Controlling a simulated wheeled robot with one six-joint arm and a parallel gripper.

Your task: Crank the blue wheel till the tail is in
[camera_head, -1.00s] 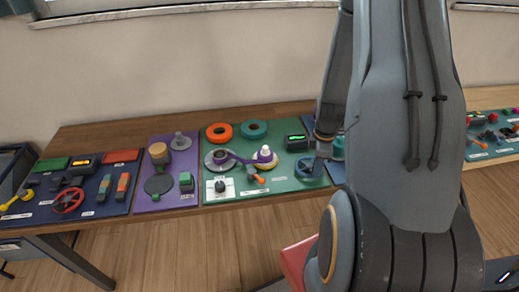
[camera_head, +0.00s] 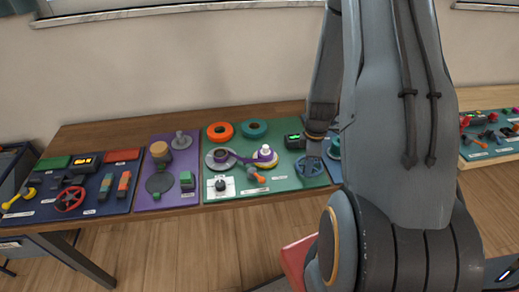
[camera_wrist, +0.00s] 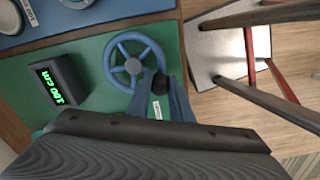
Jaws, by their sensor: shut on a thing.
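The blue wheel (camera_head: 309,168) sits at the right end of the green board, with spokes and a round rim. It also shows in the wrist view (camera_wrist: 127,47). My gripper (camera_wrist: 161,86) is shut on the dark crank knob (camera_wrist: 160,80) at the wheel's rim. In the head view my gripper (camera_head: 315,146) is at the wheel's far side, and the knob is hidden. A purple strand (camera_head: 240,159) runs between a grey disc (camera_head: 217,160) and a white-topped spool (camera_head: 264,154). I cannot tell where its tail ends.
A dark display (camera_wrist: 56,84) with green characters, apparently starting "100", stands beside the wheel. A purple board (camera_head: 154,204) is to the left. A stool (camera_wrist: 233,55) stands beyond the table edge.

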